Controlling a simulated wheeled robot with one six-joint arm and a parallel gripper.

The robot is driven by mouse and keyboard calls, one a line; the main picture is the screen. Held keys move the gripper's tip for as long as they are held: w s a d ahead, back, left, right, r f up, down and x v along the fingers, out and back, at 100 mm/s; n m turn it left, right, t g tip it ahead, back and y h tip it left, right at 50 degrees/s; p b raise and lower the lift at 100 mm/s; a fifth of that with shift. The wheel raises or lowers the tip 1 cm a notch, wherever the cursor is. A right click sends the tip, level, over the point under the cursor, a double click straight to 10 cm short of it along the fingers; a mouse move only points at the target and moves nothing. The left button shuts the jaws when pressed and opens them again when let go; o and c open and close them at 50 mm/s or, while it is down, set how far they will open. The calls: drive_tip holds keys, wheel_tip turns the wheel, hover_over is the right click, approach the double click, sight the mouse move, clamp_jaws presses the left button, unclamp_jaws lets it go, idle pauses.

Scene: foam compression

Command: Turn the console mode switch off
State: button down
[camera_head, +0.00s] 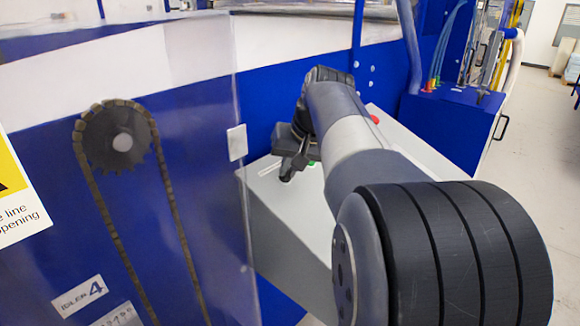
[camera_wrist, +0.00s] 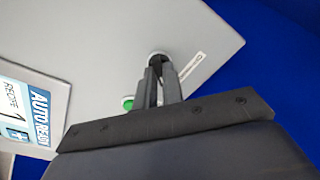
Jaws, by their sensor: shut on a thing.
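The grey console (camera_head: 275,225) stands below my arm. Its grey top also fills much of the wrist view (camera_wrist: 110,55). My gripper (camera_head: 287,176) is at the far left part of the console top, with its fingers pointing down. In the wrist view my gripper (camera_wrist: 158,68) is shut on the dark round mode switch (camera_wrist: 158,55), which shows only partly between and beyond the fingertips. The switch's pointing direction is hidden. A green button (camera_wrist: 128,103) sits beside the fingers, and a small white label strip (camera_wrist: 188,68) is on the other side.
A red button (camera_head: 375,119) is on the console beyond my arm. A sign reading "AUTO READY" (camera_wrist: 35,105) shows at the left of the wrist view. A clear panel covers a chain and sprocket (camera_head: 120,142) at left. A blue cabinet (camera_head: 450,125) stands at the right.

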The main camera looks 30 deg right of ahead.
drive_tip(key=n, duration=0.4)
drive_tip(key=shift+f, duration=0.15)
drive_tip(key=n+y, duration=0.1)
drive_tip(key=n, duration=0.3)
drive_tip(key=shift+d+n+b, duration=0.1)
drive_tip(key=shift+n+b, duration=0.2)
drive_tip(key=shift+b, duration=0.1)
drive_tip(key=n, duration=0.4)
drive_tip(key=shift+n, duration=0.4)
drive_tip(key=shift+n+g+y+b, duration=0.3)
drive_tip(key=shift+n+g+b, duration=0.15)
drive_tip(key=shift+n, duration=1.65)
drive_tip(key=c, duration=1.6)
unclamp_jaws()
drive_tip(key=shift+o, duration=0.4)
drive_tip(key=shift+w, duration=0.1)
drive_tip(key=v, duration=1.1)
drive_tip(key=shift+p, duration=0.3)
